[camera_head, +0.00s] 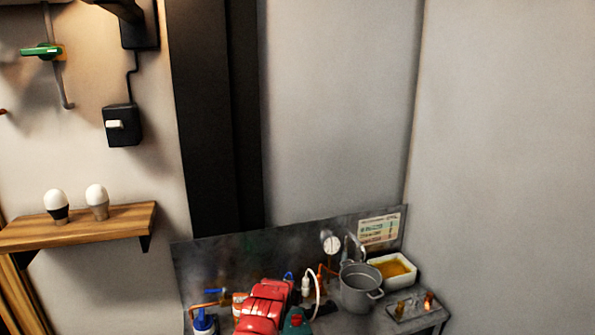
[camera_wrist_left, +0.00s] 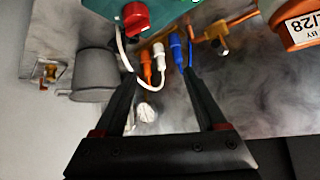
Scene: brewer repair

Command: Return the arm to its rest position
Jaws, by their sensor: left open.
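My left gripper (camera_wrist_left: 165,88) shows in the left wrist view with its two dark fingers spread apart and nothing between the tips. Beyond the fingertips are an orange connector (camera_wrist_left: 146,66), a white connector (camera_wrist_left: 158,52) with a white tube, and a blue connector (camera_wrist_left: 177,50). I cannot tell how close the fingers are to them.
A grey pot (camera_head: 359,289), a pan with amber liquid (camera_head: 394,268) and a gauge (camera_head: 331,244) crowd the bench's right part. A wooden shelf (camera_head: 80,226) with two bulbs hangs at left. A black switch box (camera_head: 122,125) is on the wall. The right wall area is bare.

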